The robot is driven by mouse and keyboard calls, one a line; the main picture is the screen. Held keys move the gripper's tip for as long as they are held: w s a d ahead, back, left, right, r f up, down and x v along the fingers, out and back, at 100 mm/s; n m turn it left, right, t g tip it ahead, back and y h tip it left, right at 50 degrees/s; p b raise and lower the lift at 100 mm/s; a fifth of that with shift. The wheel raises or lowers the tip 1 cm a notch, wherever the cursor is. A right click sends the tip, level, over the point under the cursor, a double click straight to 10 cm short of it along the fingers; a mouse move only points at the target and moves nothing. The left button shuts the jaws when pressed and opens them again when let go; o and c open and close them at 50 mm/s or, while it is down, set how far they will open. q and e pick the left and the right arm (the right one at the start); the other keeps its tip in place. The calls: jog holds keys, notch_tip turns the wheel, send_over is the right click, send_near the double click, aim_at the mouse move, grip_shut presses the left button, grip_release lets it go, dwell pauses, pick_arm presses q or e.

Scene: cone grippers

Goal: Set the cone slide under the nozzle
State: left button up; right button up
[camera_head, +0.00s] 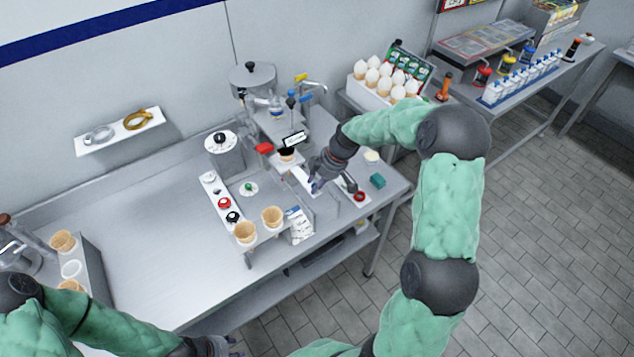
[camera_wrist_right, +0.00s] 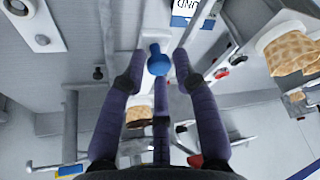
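The cone slide is a pale strip (camera_head: 303,178) on the steel counter, running out from under the dispensing machine. In the right wrist view it has a blue knob (camera_wrist_right: 158,62). A waffle cone (camera_head: 287,156) stands at the machine end of the strip and also shows between my fingers in the right wrist view (camera_wrist_right: 138,114). The nozzle itself is hard to make out in the machine (camera_head: 277,112). My right gripper (camera_head: 316,184) is low over the strip's front end. Its purple fingers (camera_wrist_right: 160,67) are open around the knob, with small gaps showing. My left gripper (camera_head: 226,347) is at the bottom edge, partly cut off.
Two cones (camera_head: 258,227) stand in a holder at the counter's front, beside a white packet (camera_head: 299,222). A strip of coloured knobs (camera_head: 222,200) lies left of the machine.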

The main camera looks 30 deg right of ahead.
aim_at(304, 182)
grip_shut()
jog(key=shift+w+a, duration=0.15)
jog(key=shift+w, duration=1.75)
jog(key=shift+r, duration=0.15)
jog(key=shift+w, duration=0.1)
jog(key=o, duration=0.5)
grip_release()
jog(key=shift+o, duration=0.7)
jog(key=shift+w+a, duration=0.15)
jog(key=shift+w, duration=0.05)
jog(key=shift+s, duration=0.1)
